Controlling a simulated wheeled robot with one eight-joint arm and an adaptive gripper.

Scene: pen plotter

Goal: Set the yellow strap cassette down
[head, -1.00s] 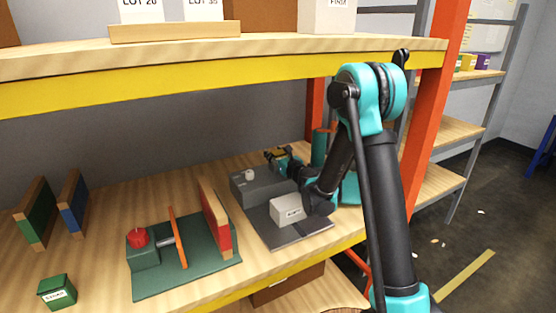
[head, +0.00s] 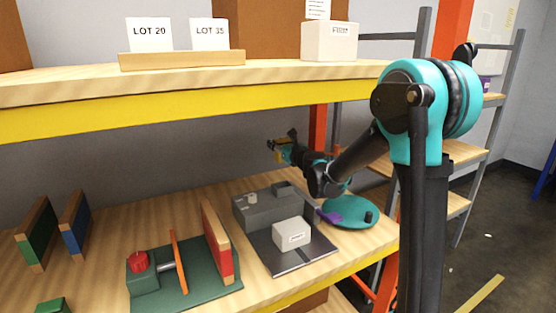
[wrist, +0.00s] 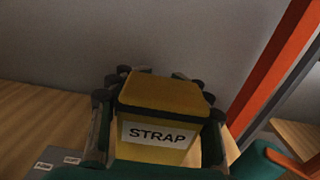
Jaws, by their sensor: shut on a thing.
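The yellow strap cassette (wrist: 160,95) fills the middle of the wrist view, with a white STRAP label facing the camera. My gripper (head: 284,147) is shut on it, with dark fingers on both sides of the cassette. In the head view the gripper is small and is raised above the shelf board, behind and above the grey machine (head: 268,208). Only a little yellow (head: 273,145) shows there. The cassette's underside is hidden, and it appears clear of the board.
A white box (head: 291,234) sits on the grey machine's plate. A teal round plate (head: 350,212) with a purple piece lies to its right. The green fixture (head: 185,280) stands left. The upper shelf (head: 200,88) overhangs, and an orange post (head: 318,130) stands behind the arm.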

